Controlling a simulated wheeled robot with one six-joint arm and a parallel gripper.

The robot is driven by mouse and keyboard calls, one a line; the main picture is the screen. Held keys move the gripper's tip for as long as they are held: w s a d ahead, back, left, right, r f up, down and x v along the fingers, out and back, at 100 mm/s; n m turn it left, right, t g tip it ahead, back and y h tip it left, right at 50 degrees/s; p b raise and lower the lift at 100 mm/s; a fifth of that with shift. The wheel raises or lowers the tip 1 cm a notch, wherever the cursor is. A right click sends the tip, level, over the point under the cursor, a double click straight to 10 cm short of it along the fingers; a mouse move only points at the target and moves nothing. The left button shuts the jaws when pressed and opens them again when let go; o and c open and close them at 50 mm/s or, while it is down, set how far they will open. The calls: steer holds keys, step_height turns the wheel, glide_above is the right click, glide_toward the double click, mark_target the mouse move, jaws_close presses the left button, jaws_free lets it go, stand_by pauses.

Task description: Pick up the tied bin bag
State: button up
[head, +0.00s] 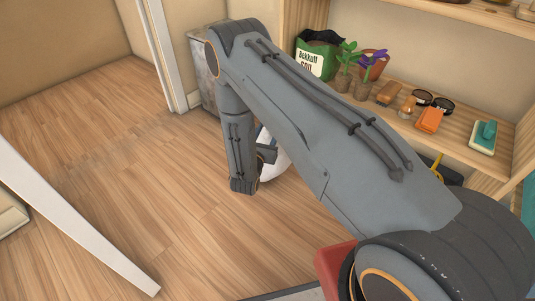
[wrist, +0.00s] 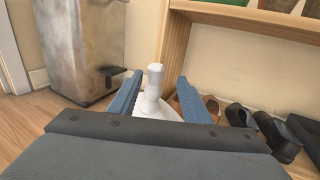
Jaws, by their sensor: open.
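The tied bin bag is white, with a narrow upright neck or knot (wrist: 154,82) and a wider body below it. In the wrist view my gripper (wrist: 160,77) is open, with one blue finger on each side of the neck. There are visible gaps between the neck and the fingers. The lower part of the bag is hidden behind my gripper's body.
A worn metal pedal bin (wrist: 75,45) stands behind and left of the bag. A wooden shelf unit (head: 462,120) is at the right, holding a soil bag (head: 316,58), plants and brushes. Brown shoes (wrist: 210,106) and dark shoes (wrist: 274,132) lie right of the bag. The wooden floor (head: 110,165) at left is clear.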

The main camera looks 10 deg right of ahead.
steer(key=shift+b+x, duration=0.3)
steer(key=shift+x, duration=0.6)
steer(key=shift+w+d+b, duration=0.1)
steer(key=shift+w+b, duration=0.35)
steer(key=shift+w, duration=0.35)
steer(key=b+x, duration=0.2)
steer(key=x, duration=0.2)
steer(key=shift+w+d, duration=0.1)
steer(key=shift+w, duration=0.2)
steer(key=shift+r, duration=0.1)
jaws_close()
